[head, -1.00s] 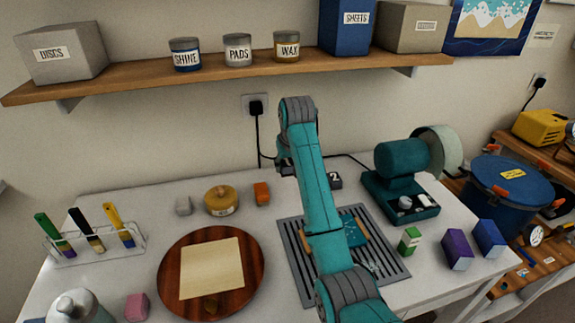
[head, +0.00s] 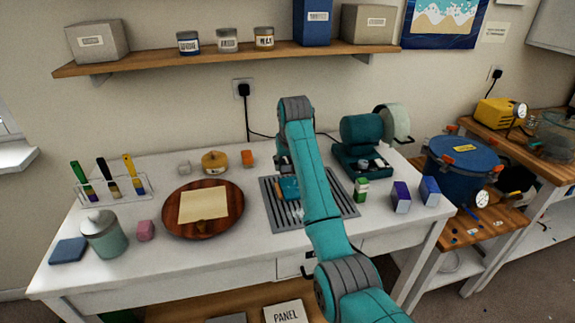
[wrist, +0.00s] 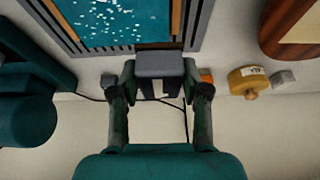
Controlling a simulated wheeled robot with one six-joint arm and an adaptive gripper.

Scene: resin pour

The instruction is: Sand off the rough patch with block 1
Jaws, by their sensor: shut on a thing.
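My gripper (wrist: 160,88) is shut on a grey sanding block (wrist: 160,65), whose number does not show. The teal panel (wrist: 113,20) with wooden edges lies beyond the block in the wrist view, with white specks scattered on its surface. The block is at the panel's near edge there; I cannot tell whether it touches. In the head view the panel (head: 289,188) lies on the slatted grey rack (head: 337,207), partly hidden by my arm. Whitish specks show beside the arm. The gripper's fingers and the held block are mostly hidden there.
A teal machine with a pale disc (head: 362,140) stands right of the rack. Green (head: 361,190) and purple (head: 400,197) boxes stand at the right. A round wooden board (head: 232,222) with a tan sheet is at the left. An orange block (head: 248,158) is behind.

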